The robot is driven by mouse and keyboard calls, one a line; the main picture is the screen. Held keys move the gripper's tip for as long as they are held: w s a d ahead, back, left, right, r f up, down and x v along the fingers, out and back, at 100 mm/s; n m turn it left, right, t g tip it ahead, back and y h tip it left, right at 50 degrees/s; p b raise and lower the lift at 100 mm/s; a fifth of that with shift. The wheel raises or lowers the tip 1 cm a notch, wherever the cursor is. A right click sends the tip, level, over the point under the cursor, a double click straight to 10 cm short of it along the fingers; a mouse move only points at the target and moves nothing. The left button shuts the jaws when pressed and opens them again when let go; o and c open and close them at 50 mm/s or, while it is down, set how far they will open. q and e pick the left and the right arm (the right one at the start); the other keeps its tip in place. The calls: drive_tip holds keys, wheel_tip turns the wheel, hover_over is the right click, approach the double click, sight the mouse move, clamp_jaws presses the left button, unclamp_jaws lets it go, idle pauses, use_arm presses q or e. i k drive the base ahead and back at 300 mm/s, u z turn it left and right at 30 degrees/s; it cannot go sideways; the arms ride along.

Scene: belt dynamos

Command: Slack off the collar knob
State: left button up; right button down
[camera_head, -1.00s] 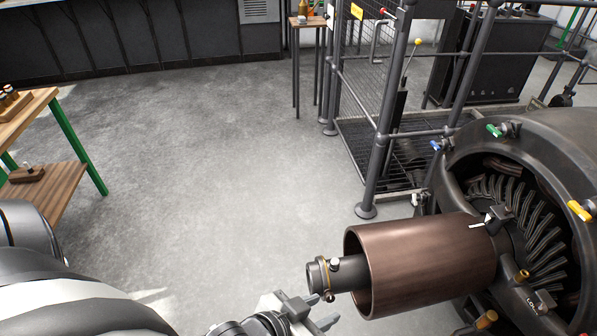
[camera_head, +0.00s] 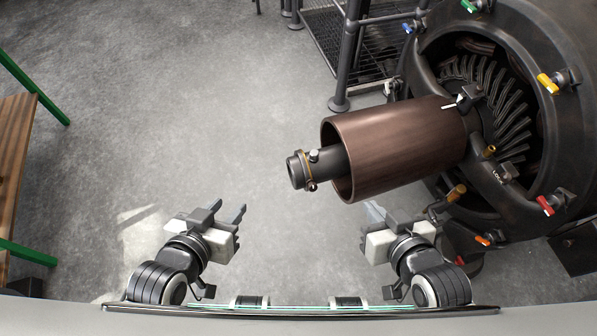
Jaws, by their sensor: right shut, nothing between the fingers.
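The collar (camera_head: 306,172) is a dark ring with a brass-coloured edge around the end of the dynamo's shaft (camera_head: 328,162). Its knob, a small pale cap (camera_head: 314,155), sticks up from the collar's top. A small fitting shows at the collar's lower side. My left gripper (camera_head: 228,210) is open and empty, below and left of the shaft end, fingers pointing up and right. My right gripper (camera_head: 374,210) is shut and empty, below the brown drum (camera_head: 400,148). Both grippers are clear of the collar and knob.
The dynamo housing (camera_head: 415,90) fills the right, with coloured levers such as a yellow one (camera_head: 548,84) and a red one (camera_head: 545,205). A railing post (camera_head: 346,60) stands behind the drum. A wooden bench (camera_head: 14,140) is at left. Open floor (camera_head: 200,110) lies between.

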sight(311, 184)
drive_tip(key=z, duration=1.05)
drive_tip(key=k, duration=0.9)
drive_tip(key=u, duration=1)
drive_tip(key=i, duration=0.5)
